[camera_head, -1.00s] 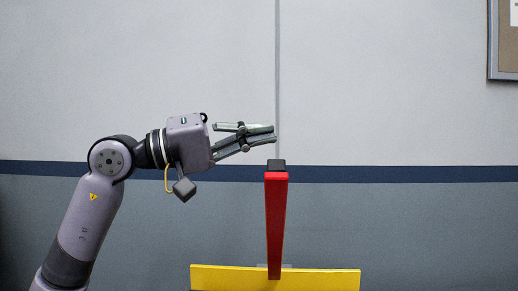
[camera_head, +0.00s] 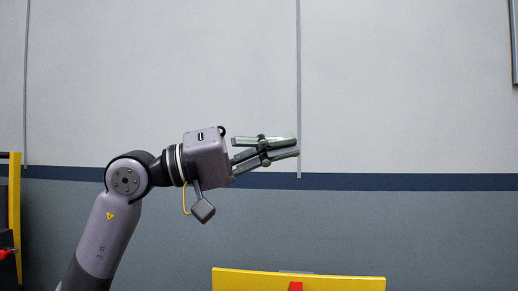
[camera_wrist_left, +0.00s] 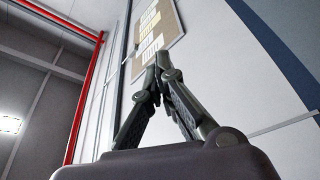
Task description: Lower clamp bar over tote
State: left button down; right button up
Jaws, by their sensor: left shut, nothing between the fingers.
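My left gripper (camera_head: 297,146) hangs in the air before the wall, fingers pointing right. It is shut and empty; its fingertips meet in the left wrist view (camera_wrist_left: 155,72). The red clamp bar (camera_head: 295,286) shows only as a small red end at the bottom edge of the head view, in front of a yellow panel (camera_head: 240,279). The gripper is well above this red end and apart from it. The rest of the bar is below the view. I cannot make out the tote. My right gripper is not in view.
A yellow-framed dark structure (camera_head: 15,200) with a red part stands at the left edge. A grey and white wall (camera_head: 400,90) with a blue band fills the background. The wrist view shows a notice board (camera_wrist_left: 160,28) and a red pipe (camera_wrist_left: 82,105).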

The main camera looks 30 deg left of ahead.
pick_arm(q)
jog(key=v, duration=1.1)
jog(key=shift+s+a, duration=0.25)
jog(key=shift+f, duration=0.2)
